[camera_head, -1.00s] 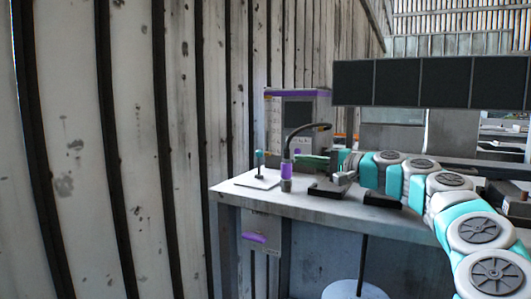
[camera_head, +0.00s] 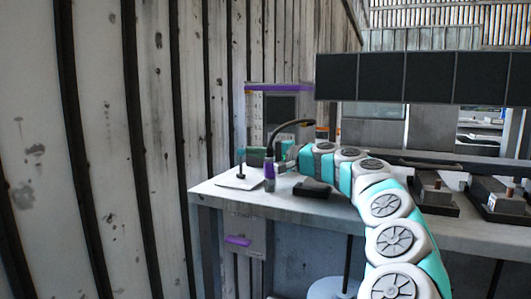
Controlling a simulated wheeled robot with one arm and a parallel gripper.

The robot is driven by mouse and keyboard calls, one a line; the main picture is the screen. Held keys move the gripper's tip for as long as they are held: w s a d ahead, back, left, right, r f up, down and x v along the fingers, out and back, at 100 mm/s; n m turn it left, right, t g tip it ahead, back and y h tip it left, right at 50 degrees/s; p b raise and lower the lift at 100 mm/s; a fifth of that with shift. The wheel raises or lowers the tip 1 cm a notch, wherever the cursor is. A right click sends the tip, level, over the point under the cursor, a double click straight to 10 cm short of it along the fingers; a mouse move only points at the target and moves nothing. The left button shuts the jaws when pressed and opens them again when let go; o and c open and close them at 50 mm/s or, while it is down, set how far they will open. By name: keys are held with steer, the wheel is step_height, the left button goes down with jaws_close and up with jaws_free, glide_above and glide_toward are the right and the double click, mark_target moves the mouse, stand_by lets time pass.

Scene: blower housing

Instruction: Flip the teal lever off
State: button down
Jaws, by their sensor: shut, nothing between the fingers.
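The teal lever (camera_head: 240,157) stands upright on a thin pale base plate (camera_head: 236,184), near the left end of the workbench. My gripper (camera_head: 253,157) reaches in from the right, with its dark green fingers shut and empty. The fingertips appear close beside the lever's top on its right. I cannot tell whether they touch it. A purple and grey upright cylinder with a curved black hose (camera_head: 269,172) partly hides my gripper.
A cabinet with a purple top edge (camera_head: 278,87) stands behind the lever. Dark blocks (camera_head: 312,188) lie on the bench (camera_head: 225,198) to the right. Dark panels (camera_head: 410,77) hang above. A ribbed wall (camera_head: 150,120) rises on the left.

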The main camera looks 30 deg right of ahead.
steer(key=shift+w+a, duration=0.25)
steer(key=shift+w, duration=0.25)
steer(key=shift+s+a+f+n+b, duration=0.2)
steer(key=shift+a+n+b, duration=0.15)
steer(key=shift+b, duration=0.75)
steer(key=shift+s+a+r+n+b, duration=0.1)
steer(key=shift+s+a+n+b, duration=0.05)
steer(key=shift+n+b, duration=0.25)
steer(key=shift+s+a+r, duration=0.25)
steer(key=shift+s+r, duration=0.05)
steer(key=shift+r, duration=0.15)
